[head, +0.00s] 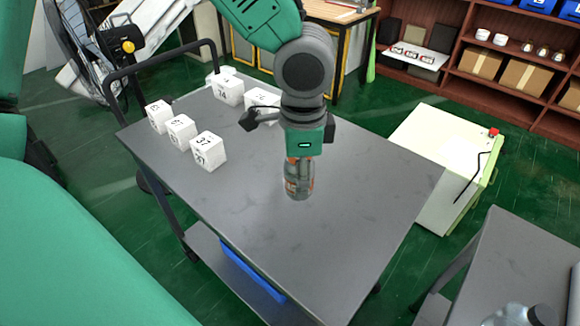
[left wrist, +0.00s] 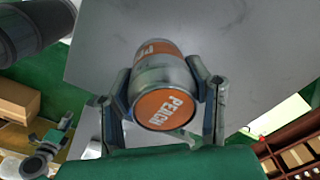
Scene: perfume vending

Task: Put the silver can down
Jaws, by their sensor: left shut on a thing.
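The silver can (head: 298,186) has an orange label and hangs upright below my left gripper (head: 299,165), over the grey top of a cart (head: 345,225). In the left wrist view the can (left wrist: 165,75) shows its orange end with the word PEACH. The fingers of my left gripper (left wrist: 168,95) are shut on its two sides. I cannot tell whether the can's bottom touches the cart top. My right gripper is not clearly seen in either view.
White numbered boxes (head: 208,151) stand on the cart's far left part. The cart top right of and in front of the can is clear. A pale cabinet (head: 420,145) with a red button stands beyond the cart's right edge. Another grey table (head: 510,255) is at lower right.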

